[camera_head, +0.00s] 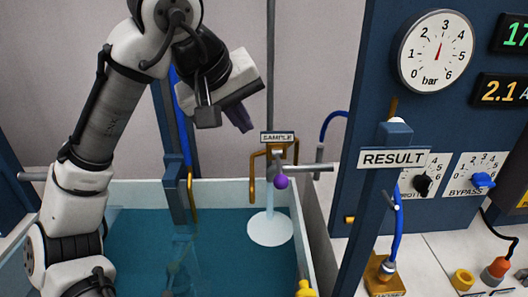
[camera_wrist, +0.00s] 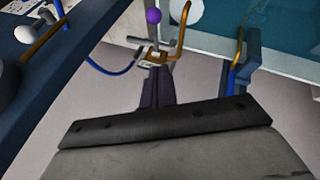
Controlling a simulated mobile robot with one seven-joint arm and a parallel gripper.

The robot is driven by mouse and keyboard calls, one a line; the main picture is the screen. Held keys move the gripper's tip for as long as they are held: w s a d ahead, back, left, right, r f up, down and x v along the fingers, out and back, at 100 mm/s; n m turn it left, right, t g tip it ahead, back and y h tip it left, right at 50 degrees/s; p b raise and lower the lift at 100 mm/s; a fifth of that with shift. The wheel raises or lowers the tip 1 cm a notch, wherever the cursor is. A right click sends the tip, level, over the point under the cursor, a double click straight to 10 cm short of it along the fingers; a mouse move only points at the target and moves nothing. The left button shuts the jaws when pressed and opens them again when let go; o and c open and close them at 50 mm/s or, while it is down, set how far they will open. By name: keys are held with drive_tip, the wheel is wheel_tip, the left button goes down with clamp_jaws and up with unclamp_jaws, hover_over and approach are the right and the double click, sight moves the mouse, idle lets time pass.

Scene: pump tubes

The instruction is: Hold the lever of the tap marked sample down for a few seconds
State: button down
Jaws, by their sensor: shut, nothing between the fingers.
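The tap (camera_head: 275,152) under the SAMPLE sign (camera_head: 278,137) stands at the back of the water tank, with brass pipes around it. Its lever ends in a purple ball knob (camera_head: 281,182). The knob also shows at the top of the wrist view (camera_wrist: 153,16). A pale column, looking like a water stream (camera_head: 270,200), runs below the tap to a whitish disc on the water. My gripper (camera_head: 243,123) is shut and empty, up and left of the tap, apart from the knob. Its dark fingers (camera_wrist: 156,92) point toward the tap in the wrist view.
A grey vertical pole (camera_head: 270,60) rises behind the tap. The tank (camera_head: 230,187) of blue-green water lies below. On the right stand a blue panel with a bar gauge (camera_head: 436,50), and a post with a RESULT sign (camera_head: 393,158). A blue post (camera_head: 174,190) stands left.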

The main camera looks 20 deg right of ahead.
approach(279, 168)
drive_tip(key=w, duration=0.1)
drive_tip(key=f, duration=0.1)
drive_tip(key=s+f+p, duration=0.1)
drive_tip(key=f, duration=0.1)
drive_tip(key=d+f, duration=0.1)
drive_tip(key=shift+s+f+p, duration=0.15)
drive_tip(key=shift+f+p, duration=0.1)
drive_tip(key=shift+p, duration=0.05)
